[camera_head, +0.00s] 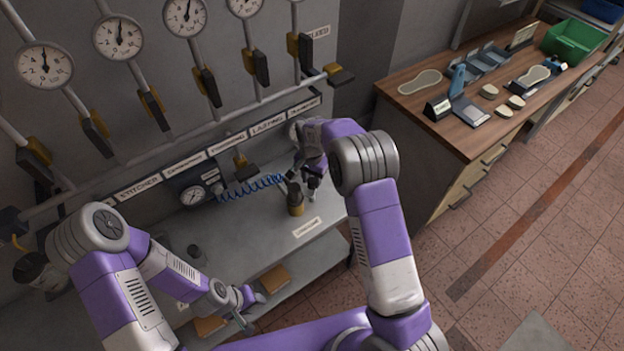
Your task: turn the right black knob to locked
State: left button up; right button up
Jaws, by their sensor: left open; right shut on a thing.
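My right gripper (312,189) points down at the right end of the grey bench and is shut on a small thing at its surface. From its place this looks like the right black knob, but the fingers hide nearly all of it, so I cannot read its angle. A white label (307,227) lies in front of it. My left gripper (251,311) is open and empty, low at the front of the bench near brown blocks.
A brown holder (295,207) with a dark-topped tool stands just left of my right gripper. A blue coiled hose (250,187) runs beside it. Gauges (43,64) and pipes with levers line the wall. A wooden workbench (465,135) stands at right.

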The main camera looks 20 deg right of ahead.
aim_at(312, 180)
jog(key=m, duration=0.3)
jog(key=shift+m, duration=2.1)
jog(key=o, duration=0.8)
jog(key=shift+c, duration=0.2)
jog(key=shift+r, duration=0.1)
notch_tip(312, 180, up, 8)
jog(key=shift+f, duration=0.25)
